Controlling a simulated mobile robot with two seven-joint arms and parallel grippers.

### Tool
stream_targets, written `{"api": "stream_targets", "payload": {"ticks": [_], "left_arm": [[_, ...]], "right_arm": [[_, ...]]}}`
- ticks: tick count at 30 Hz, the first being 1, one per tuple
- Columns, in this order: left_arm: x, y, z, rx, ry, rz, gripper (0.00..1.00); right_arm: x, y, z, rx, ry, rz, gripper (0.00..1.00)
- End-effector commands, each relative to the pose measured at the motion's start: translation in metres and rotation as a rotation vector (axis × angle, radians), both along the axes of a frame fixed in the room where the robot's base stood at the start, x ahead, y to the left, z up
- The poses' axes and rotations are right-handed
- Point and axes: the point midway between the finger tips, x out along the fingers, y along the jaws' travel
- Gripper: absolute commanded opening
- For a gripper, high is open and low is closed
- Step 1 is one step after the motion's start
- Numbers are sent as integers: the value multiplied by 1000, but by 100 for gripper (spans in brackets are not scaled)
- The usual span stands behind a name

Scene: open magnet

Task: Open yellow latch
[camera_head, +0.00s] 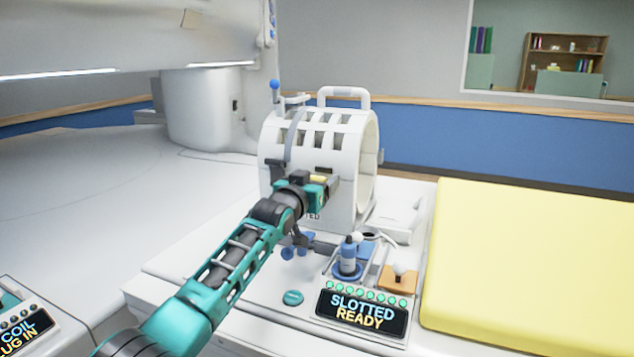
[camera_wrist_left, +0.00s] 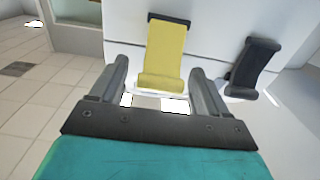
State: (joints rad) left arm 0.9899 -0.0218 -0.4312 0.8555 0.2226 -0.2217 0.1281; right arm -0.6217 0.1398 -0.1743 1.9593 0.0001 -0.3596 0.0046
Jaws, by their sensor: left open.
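The yellow latch (camera_wrist_left: 165,52) is on the white coil's surface in the left wrist view, lying flat against it and upright in the picture. In the head view a small part of the yellow latch (camera_head: 319,178) shows just beyond my gripper. My left gripper (camera_wrist_left: 160,85) is open, with one finger on each side of the latch's lower end; I cannot tell whether they touch it. In the head view my left gripper (camera_head: 325,188) is at the front of the white cylindrical coil (camera_head: 367,150) and hides part of it. My right gripper does not show.
A black latch (camera_wrist_left: 253,65) is to the right of the yellow one. A yellow pad (camera_head: 530,260) is to the right.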

Motion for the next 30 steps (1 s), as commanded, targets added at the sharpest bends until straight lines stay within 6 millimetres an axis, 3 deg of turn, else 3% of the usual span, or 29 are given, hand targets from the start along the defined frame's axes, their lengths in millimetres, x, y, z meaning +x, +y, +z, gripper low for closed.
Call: {"api": "stream_targets", "payload": {"ticks": [17,30], "left_arm": [[11,-3,1,0,-1,2,76],[11,-3,0,0,-1,2,36]], "right_arm": [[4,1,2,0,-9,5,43],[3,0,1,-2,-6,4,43]]}}
